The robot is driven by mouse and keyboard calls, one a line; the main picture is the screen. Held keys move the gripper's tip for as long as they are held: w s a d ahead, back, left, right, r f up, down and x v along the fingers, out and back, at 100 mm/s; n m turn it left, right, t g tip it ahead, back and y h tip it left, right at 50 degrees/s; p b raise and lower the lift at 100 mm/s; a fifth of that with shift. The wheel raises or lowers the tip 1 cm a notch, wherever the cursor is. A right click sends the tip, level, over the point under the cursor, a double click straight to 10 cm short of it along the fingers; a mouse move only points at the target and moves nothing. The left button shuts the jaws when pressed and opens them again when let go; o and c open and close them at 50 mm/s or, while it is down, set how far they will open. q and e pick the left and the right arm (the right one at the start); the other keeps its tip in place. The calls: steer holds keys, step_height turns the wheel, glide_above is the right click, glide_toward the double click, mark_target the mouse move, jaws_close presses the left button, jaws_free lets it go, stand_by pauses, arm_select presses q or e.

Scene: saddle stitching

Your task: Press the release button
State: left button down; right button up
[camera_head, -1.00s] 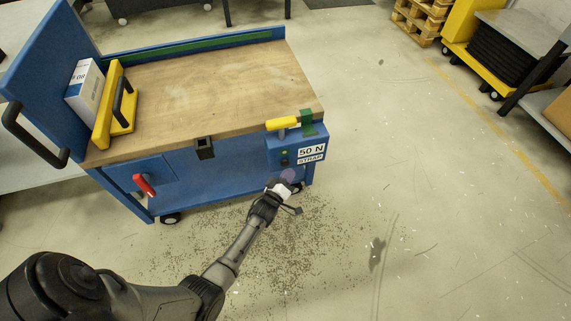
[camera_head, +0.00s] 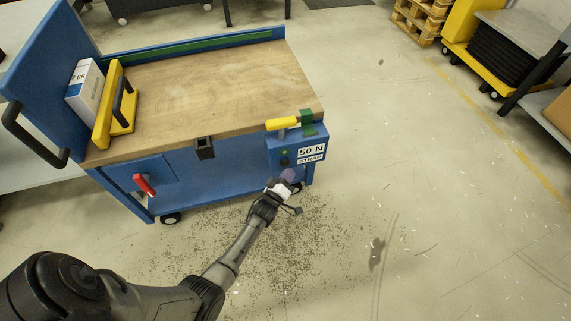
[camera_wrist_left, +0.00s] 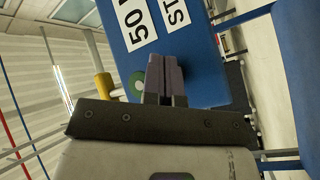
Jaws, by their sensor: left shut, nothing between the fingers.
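The blue box (camera_head: 283,146) at the right front corner of the cart carries a "50 N STRAP" label (camera_head: 311,153). A small dark control with a green spot (camera_head: 285,156) sits left of the label; I cannot tell for sure that it is the release button. My left gripper (camera_head: 287,175) is just below this control, shut and empty. In the left wrist view its purple-grey fingers (camera_wrist_left: 164,76) lie together in front of the blue box face (camera_wrist_left: 205,70). They hide part of that face, and contact cannot be told. My right gripper is not in view.
A yellow handle (camera_head: 282,123) and a green bracket (camera_head: 307,122) are above the box. The cart's wooden top (camera_head: 210,95) holds a yellow-framed piece (camera_head: 120,105) and a white carton (camera_head: 85,88). A red lever (camera_head: 144,184) is at front left.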

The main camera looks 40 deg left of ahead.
arm_select(q)
steer(key=shift+w+a, duration=0.1)
steer(key=shift+a, duration=0.05)
steer(key=shift+w+a, duration=0.15)
steer(key=shift+a, duration=0.15)
stand_by(0.5)
steer(key=shift+a, duration=0.1)
steer(key=shift+w+a, duration=0.25)
steer(key=shift+a, duration=0.05)
stand_by(0.7)
steer(key=shift+s+d+r, duration=0.1)
steer(key=shift+s+d, duration=0.05)
steer(key=shift+d, duration=0.05)
stand_by(0.3)
steer(key=shift+s+d+p, duration=0.35)
steer(key=shift+d+p, duration=0.05)
steer(key=shift+d, duration=0.2)
